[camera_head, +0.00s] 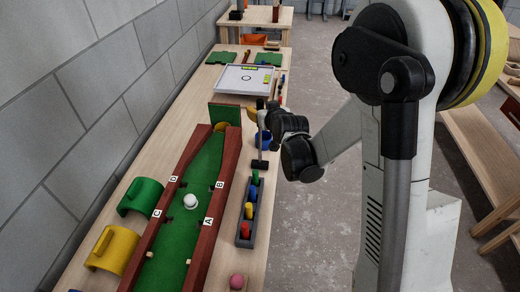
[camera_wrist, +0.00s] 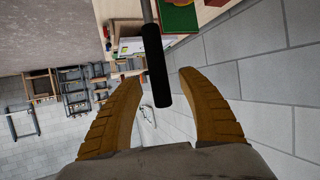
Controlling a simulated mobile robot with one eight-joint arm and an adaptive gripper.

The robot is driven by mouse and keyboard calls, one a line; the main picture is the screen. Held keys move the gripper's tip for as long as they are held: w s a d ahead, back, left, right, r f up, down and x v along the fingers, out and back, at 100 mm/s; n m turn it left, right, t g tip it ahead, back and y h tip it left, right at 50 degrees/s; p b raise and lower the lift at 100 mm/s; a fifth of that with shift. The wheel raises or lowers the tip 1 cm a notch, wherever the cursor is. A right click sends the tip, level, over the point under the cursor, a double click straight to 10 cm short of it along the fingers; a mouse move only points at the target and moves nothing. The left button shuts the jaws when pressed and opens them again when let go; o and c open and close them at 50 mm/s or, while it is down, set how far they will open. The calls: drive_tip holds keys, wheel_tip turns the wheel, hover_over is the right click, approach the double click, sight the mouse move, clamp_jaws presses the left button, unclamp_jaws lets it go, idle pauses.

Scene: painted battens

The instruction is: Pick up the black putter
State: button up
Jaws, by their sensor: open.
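The black putter (camera_head: 261,140) stands roughly upright at the right edge of the long bench, its grey shaft ending in a black head low down. In the wrist view its black grip (camera_wrist: 154,66) hangs in the gap between my two tan fingers, with part of the grey shaft above it. My gripper (camera_head: 268,117) is open beside the upper part of the putter, in the wrist view with a finger on each side of the grip (camera_wrist: 163,85). I see no clear contact. My fingers are mostly hidden in the head view.
A green putting lane (camera_head: 203,170) with red-brown rails and a white ball (camera_head: 190,201) lies left. A dark tray (camera_head: 248,210) of coloured pieces is in front of the putter head. A blue cup (camera_head: 265,141) stands close by. A block wall runs along the left; floor is open right.

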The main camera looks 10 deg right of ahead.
drive_tip(key=shift+w+f, duration=0.15)
drive_tip(key=shift+w, duration=0.25)
clamp_jaws()
